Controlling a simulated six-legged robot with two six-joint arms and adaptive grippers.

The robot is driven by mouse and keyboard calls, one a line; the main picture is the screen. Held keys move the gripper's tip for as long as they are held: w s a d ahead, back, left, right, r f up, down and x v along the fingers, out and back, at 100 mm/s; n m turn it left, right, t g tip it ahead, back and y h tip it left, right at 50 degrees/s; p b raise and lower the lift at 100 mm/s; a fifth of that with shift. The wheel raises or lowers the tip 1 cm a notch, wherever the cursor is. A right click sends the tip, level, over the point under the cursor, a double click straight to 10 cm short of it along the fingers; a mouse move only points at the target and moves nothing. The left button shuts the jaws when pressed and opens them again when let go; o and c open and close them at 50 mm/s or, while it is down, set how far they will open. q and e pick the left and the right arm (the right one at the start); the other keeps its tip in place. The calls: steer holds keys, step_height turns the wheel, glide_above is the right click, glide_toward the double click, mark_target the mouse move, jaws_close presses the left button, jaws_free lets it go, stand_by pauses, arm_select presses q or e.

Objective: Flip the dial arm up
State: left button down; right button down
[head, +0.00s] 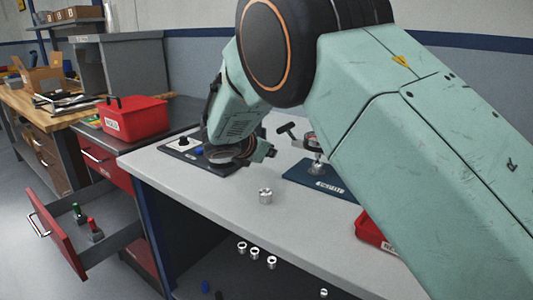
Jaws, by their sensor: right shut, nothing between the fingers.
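The dial fixture is a blue base plate (328,186) with a white label on the grey bench. A silver post (317,168) stands on it, with a round dial (310,141) at its top, partly hidden by my right arm. A dark T-shaped handle (287,130) rises to the left of the dial. I cannot tell for sure how it joins the dial arm. My right gripper (268,151) is shut and empty, just left of the fixture and seemingly apart from it. My left gripper is out of view.
A dark plate (186,147) with small parts lies left of my right gripper. A silver machined housing (265,196) stands on clear bench in front. A red tray (374,235) is at right. A red toolbox (130,117) and an open red drawer (62,232) are left.

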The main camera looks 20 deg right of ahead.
steer(key=shift+w+d+r, duration=0.1)
steer(key=shift+d+r, duration=0.15)
steer(key=shift+r, duration=0.4)
steer(key=shift+s+d+r+p, duration=0.1)
steer(key=shift+s+r+p, duration=0.1)
steer(key=shift+r+p, duration=0.7)
